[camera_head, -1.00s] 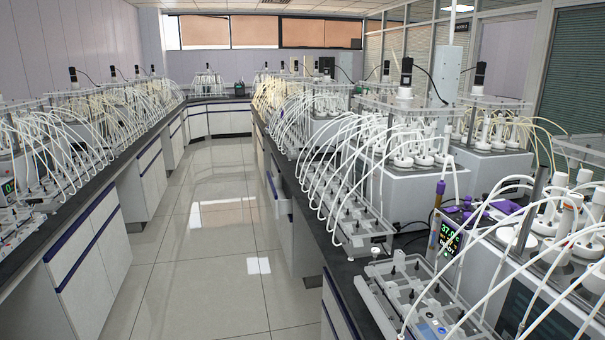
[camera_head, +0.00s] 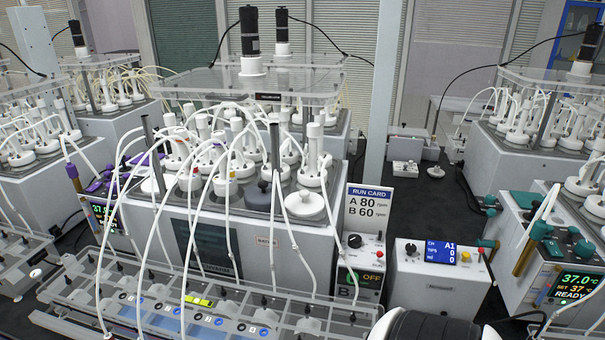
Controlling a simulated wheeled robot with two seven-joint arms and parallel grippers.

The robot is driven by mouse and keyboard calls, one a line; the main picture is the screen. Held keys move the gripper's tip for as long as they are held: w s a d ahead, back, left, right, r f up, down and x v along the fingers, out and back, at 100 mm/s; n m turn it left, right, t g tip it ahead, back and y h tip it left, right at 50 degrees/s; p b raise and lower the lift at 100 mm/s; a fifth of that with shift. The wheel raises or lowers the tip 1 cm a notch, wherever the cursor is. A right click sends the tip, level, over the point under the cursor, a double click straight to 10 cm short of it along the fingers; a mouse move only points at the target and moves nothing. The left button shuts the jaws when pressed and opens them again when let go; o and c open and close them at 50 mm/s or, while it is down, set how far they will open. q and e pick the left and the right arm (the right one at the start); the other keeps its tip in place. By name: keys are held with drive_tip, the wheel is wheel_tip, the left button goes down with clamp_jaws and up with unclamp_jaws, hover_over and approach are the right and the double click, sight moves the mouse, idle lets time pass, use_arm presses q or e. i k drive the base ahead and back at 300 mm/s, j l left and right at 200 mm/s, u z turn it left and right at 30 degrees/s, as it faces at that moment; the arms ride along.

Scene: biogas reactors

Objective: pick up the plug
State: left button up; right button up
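I cannot single out the plug with certainty. A small dark object (camera_head: 435,171) lies on the bench behind the control boxes, next to a small white block (camera_head: 405,169) that looks like a socket; it is too small to tell what it is. Neither of my grippers shows. A black and white rounded part at the bottom edge looks like part of my arm.
A run card (camera_head: 368,209) reading A 80, B 60 stands above a switch box (camera_head: 362,262) showing OFF. A box with a blue display (camera_head: 437,275) stands to its right. A clear rack (camera_head: 190,305) with white tubes lies in front. Dark bench shows between the reactors.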

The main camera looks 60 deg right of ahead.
sight(304, 203)
drive_tip(key=z, duration=1.85)
drive_tip(key=j+z, duration=0.1)
drive_tip(key=j, duration=0.2)
